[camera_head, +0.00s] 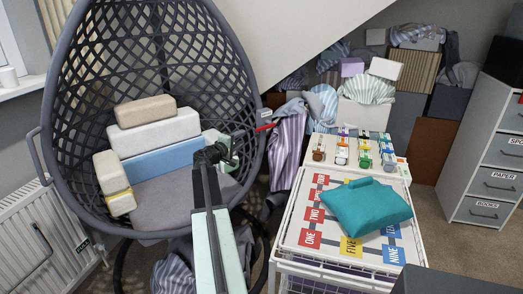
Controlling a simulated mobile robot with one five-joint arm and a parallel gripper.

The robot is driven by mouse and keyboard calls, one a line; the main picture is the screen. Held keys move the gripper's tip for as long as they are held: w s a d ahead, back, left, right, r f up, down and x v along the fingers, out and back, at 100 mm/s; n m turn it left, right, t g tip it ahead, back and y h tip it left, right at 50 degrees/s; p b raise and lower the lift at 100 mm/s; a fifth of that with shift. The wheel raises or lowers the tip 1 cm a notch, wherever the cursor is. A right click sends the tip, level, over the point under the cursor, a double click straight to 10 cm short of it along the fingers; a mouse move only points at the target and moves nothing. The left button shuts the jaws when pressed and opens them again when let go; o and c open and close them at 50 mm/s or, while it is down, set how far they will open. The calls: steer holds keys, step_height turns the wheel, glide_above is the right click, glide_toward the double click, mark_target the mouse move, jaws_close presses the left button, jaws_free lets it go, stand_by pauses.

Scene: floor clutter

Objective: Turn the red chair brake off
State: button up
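The red brake lever (265,127) is a small red bar at the right rim of the dark grey hanging egg chair (82,60). A small pale label sits just above the lever. My arm reaches up from the bottom middle, in front of the chair seat. My gripper (234,143) is at the chair's right side, a little left of and below the lever, and appears apart from it. The gripper is small and dark against the chair, so its finger opening is unclear.
Several cushion-like blocks (153,138) lie in the chair. A white trolley (283,236) with a teal cushion (366,207) and small jars stands to the right. Clothes and boxes are heaped behind. A drawer cabinet (487,165) stands far right, a radiator (40,232) at left.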

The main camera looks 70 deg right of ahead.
mark_target(260, 130)
steer(key=shift+n+g+h, duration=0.3)
steer(key=shift+n+h, duration=0.1)
steer(key=shift+h, duration=0.1)
steer(key=s+d, duration=0.1)
steer(key=d, duration=0.3)
steer(key=s+d, duration=0.2)
steer(key=d, duration=0.2)
steer(key=s+d, duration=0.2)
steer(key=d, duration=0.1)
steer(key=shift+s+d+r, duration=0.15)
steer(key=shift+s+d, duration=0.05)
steer(key=shift+d, duration=0.2)
jaws_close()
steer(key=shift+a, duration=0.1)
